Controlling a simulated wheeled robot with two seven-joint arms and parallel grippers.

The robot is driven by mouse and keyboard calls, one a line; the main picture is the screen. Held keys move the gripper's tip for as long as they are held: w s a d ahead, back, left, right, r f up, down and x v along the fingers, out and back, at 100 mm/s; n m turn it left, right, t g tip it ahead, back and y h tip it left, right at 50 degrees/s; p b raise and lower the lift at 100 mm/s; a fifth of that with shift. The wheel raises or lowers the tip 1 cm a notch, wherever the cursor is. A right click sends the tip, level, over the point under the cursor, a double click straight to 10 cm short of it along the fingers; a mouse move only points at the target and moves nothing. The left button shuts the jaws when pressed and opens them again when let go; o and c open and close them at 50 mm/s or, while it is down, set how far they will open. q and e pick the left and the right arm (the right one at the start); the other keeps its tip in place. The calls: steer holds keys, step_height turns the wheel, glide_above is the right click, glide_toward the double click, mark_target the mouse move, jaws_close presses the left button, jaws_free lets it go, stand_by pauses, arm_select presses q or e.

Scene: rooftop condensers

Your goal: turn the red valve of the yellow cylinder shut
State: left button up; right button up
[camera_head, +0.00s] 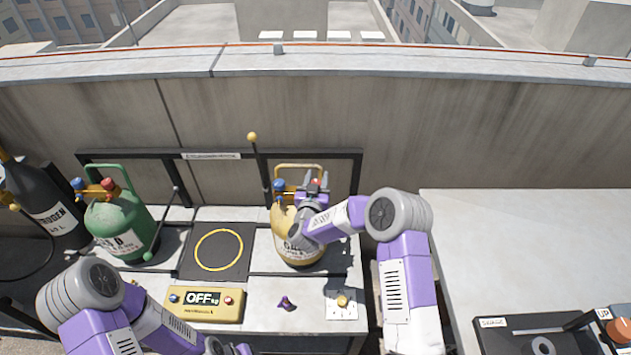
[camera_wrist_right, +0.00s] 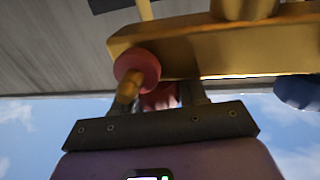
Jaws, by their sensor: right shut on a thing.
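The yellow cylinder (camera_head: 300,252) stands upright on the bench, right of centre, with a yellow handle frame on top. Its red valve (camera_head: 316,182) shows between the fingers of my right gripper (camera_head: 314,187), which is shut on it. In the right wrist view the red valve (camera_wrist_right: 160,98) sits between the fingers, partly hidden; a round red part (camera_wrist_right: 137,68) with a brass stem is in front. The blue valve (camera_head: 279,186) is left of the gripper. My left gripper (camera_head: 226,346) is at the bottom edge, its fingers cut off or hidden.
A green cylinder (camera_head: 119,230) and a dark nitrogen cylinder (camera_head: 50,208) stand at left. A black pad with a yellow ring (camera_head: 219,272) is bare. A yellow scale display (camera_head: 204,305) reading OFF and a small purple object (camera_head: 286,304) lie in front. A black rail runs behind.

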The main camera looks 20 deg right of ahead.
steer(key=shift+m+g+h, duration=0.4)
steer(key=shift+m+h, duration=0.2)
steer(key=shift+h, duration=0.1)
steer(key=shift+d+r+h, duration=0.1)
steer(key=shift+d+h, duration=0.05)
steer(key=shift+h, duration=0.15)
steer(key=o, duration=1)
steer(key=shift+s, duration=0.1)
steer(key=p+v, duration=0.1)
steer(key=v, duration=0.6)
steer(key=shift+s, duration=0.15)
